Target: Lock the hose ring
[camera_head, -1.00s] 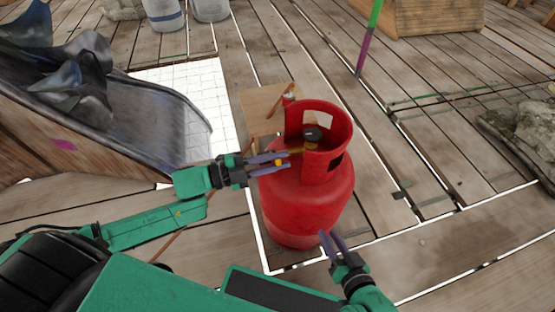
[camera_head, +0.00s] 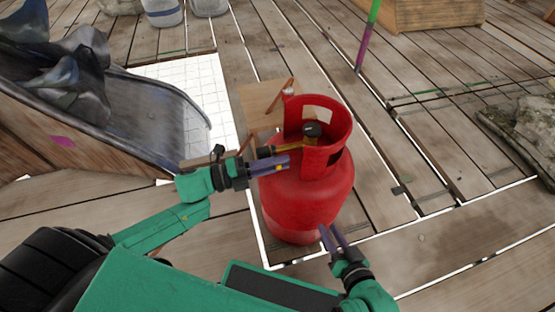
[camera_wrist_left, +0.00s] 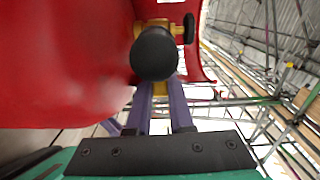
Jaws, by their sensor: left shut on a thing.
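A red gas cylinder (camera_head: 308,200) stands upright on the deck in the head view. Its brass valve with a black knob (camera_head: 312,130) sits inside the red collar. In the left wrist view, a round black end (camera_wrist_left: 155,53) covers much of the brass valve (camera_wrist_left: 150,25), with brass showing between the purple fingers. The hose ring cannot be told apart clearly there. My right gripper (camera_head: 328,228) is open and empty, in front of the cylinder's base.
A wooden board (camera_head: 262,98) lies behind the cylinder. A chute-like wooden structure with dark crumpled material (camera_head: 140,110) stands at left. A green and purple pole (camera_head: 367,40) and a wooden crate (camera_head: 430,14) are at the back. The deck right of the cylinder is mostly clear.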

